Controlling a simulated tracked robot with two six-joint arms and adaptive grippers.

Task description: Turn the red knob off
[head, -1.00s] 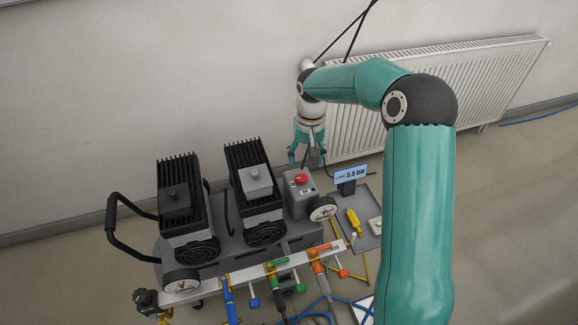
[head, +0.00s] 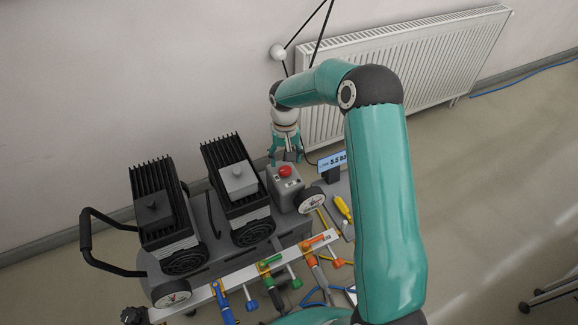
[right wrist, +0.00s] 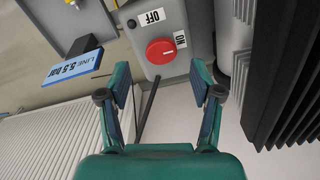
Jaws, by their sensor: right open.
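The red knob (head: 285,170) sits on a grey control box (head: 286,192) at the right end of the compressor unit. In the right wrist view the round red knob (right wrist: 160,51) is close ahead, with an OFF label and an ON label beside it on the box. A small light mark shows on the knob, but its direction is hard to read. My right gripper (head: 286,157) is just behind the knob. In the right wrist view its fingers (right wrist: 160,76) are spread and empty, with the knob between and beyond their tips. My left gripper is not in view.
Two black finned motors (head: 158,205) stand left of the box. A pressure gauge (head: 312,200) and a blue display (head: 332,161) reading 5.5 bar are to its right. A rail with coloured valves (head: 265,265) runs in front. A white radiator (head: 410,80) and the wall are behind.

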